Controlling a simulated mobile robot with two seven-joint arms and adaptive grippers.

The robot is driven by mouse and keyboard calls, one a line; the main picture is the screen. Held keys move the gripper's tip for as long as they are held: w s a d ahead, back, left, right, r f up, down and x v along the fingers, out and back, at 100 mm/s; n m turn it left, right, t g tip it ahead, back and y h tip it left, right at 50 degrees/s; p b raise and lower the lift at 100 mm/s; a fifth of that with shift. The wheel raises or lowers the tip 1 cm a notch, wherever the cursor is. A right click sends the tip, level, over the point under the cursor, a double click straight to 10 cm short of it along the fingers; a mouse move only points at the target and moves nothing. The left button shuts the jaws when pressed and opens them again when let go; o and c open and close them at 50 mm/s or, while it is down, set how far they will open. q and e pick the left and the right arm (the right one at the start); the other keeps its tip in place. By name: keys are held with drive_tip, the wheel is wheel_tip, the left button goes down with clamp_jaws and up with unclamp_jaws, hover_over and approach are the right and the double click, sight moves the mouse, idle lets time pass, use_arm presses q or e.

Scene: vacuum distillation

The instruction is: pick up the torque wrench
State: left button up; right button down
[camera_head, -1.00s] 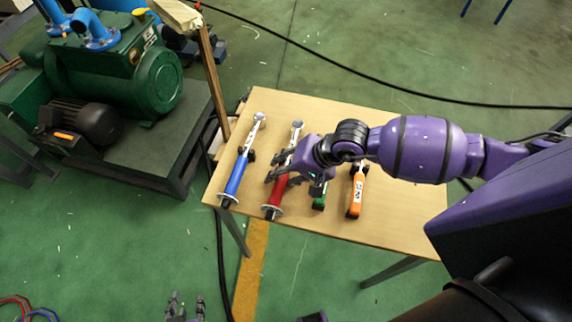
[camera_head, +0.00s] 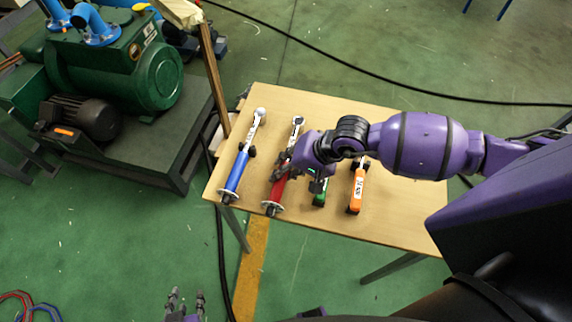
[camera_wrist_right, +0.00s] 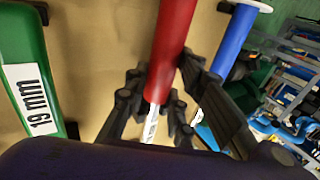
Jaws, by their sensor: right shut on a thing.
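A red-handled wrench (camera_head: 279,189) with a silver head lies on the wooden table, between a blue-handled wrench (camera_head: 238,172) and a green tool (camera_head: 321,188). My right gripper (camera_head: 286,172) reaches down over the red wrench and its fingers are shut on it. In the right wrist view, the red handle (camera_wrist_right: 174,40) passes between the fingers near its silver shaft. The green tool shows a "19 mm" label there. My left gripper (camera_head: 186,302) is at the bottom edge, off the table, with its fingers apart and empty.
An orange tool (camera_head: 357,189) lies right of the green one on the wooden table (camera_head: 400,222). A green pump (camera_head: 120,70) stands on a platform at the left, and a wooden post (camera_head: 213,80) rises beside the table's left edge. The table's right part is clear.

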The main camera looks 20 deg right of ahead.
drive_tip(key=shift+w+r, duration=0.1)
drive_tip(key=shift+r, duration=0.2)
drive_tip(key=shift+r, duration=0.6)
drive_tip(key=s+d+r, duration=0.9)
drive_tip(key=s+r, duration=0.1)
drive_tip(key=r, duration=0.1)
drive_tip(key=shift+s+d+r, duration=0.15)
drive_tip(key=shift+s+r, duration=0.1)
drive_tip(key=c, duration=2.1)
unclamp_jaws()
clamp_jaws()
